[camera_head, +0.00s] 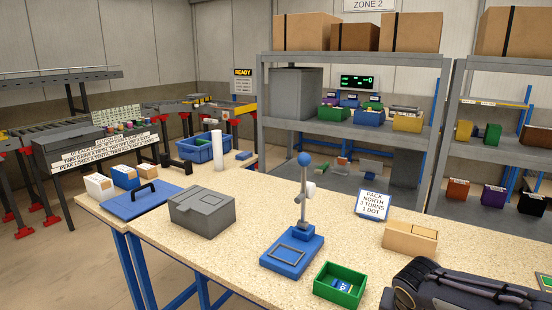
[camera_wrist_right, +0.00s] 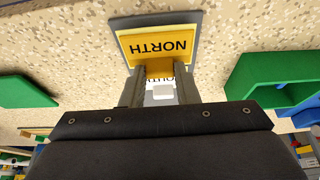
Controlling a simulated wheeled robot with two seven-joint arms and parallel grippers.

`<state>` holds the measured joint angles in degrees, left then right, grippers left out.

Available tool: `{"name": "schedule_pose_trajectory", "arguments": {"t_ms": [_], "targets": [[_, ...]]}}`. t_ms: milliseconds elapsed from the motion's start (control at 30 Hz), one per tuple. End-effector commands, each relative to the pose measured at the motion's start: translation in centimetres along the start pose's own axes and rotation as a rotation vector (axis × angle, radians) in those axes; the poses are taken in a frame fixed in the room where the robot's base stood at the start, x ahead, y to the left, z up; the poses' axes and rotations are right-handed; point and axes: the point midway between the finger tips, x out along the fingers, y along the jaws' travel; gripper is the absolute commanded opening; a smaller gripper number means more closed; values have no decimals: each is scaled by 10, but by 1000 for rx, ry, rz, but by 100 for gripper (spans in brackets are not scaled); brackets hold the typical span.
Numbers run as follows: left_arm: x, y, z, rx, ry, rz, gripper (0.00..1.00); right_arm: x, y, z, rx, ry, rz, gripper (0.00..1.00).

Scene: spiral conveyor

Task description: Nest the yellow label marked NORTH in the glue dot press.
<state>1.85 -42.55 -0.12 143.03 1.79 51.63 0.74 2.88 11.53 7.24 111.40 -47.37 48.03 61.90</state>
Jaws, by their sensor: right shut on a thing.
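The yellow label marked NORTH (camera_wrist_right: 158,43) shows upside down in the right wrist view, in front of a dark grey plate. My right gripper (camera_wrist_right: 158,74) is shut on the label's near edge. Whether the grey plate touches the label I cannot tell. In the head view my right arm covers the bottom right corner, and its fingertips and the label do not show. The glue dot press (camera_head: 292,253) stands mid-table, with a blue base, a framed rectangular nest that looks empty, a grey post and a blue ball on top. My left gripper is not in view.
A green tray (camera_head: 340,285) with a blue item inside stands right of the press. A wooden block (camera_head: 410,237) and a sign (camera_head: 373,205) are behind it. A grey box (camera_head: 202,212) and blue lidded case (camera_head: 140,203) stand left. The table between grey box and press is clear.

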Motion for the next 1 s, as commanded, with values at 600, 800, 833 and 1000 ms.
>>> {"name": "schedule_pose_trajectory", "arguments": {"t_ms": [600,800,833,1000], "targets": [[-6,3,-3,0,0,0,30,-12,0,-5,0,0,0,0],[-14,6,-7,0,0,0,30,-27,0,-11,1,1,-1,0],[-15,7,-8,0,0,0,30,-29,0,-12,1,1,-1,0],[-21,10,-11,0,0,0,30,-41,0,-17,0,1,0,0]]}}
